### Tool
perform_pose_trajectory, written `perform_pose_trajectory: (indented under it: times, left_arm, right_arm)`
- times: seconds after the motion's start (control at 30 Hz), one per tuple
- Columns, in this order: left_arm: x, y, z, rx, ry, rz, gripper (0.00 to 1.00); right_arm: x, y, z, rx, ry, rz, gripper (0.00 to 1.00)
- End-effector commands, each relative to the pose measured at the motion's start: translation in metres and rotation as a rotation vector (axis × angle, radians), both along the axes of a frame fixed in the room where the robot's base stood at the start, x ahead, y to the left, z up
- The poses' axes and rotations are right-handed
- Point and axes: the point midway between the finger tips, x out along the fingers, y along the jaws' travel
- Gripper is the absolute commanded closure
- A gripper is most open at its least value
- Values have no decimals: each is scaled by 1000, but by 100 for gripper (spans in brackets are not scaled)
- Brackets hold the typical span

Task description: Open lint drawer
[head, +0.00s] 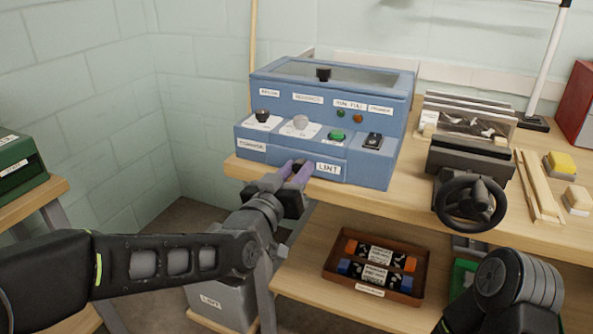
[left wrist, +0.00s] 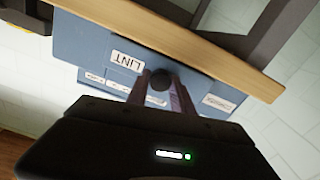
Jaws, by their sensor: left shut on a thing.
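A blue machine (head: 371,168) stands on the wooden bench. The lint drawer (head: 310,158) is low on its front, beside a white LINT label (head: 328,168). My left gripper (head: 298,172) is at the drawer front, with its purplish fingers shut on a dark round knob. The left wrist view shows the knob (left wrist: 158,82) between the fingers, near the upside-down LINT label (left wrist: 127,61). The drawer front looks about flush with the machine; the gripper hides part of it. Part of my right arm shows at lower right; its gripper is out of view.
The bench edge (head: 390,203) runs just below the machine. A black handwheel (head: 469,203) on a vise-like device stands to the right. A brown tray (head: 375,292) with labelled items is on the lower shelf. A grey LINT bin (head: 222,303) stands below left.

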Motion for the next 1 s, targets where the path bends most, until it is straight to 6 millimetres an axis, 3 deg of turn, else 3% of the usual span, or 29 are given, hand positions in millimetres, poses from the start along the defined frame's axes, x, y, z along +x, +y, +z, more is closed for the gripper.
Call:
perform_pose_trajectory:
  times: [0.2, 1.0]
  left_arm:
    - [0, 0, 0, 0, 0, 0, 100]
    - [0, 0, 0, 0, 0, 0, 100]
  right_arm:
    - [0, 0, 0, 0, 0, 0, 64]
    - [0, 0, 0, 0, 0, 0, 64]
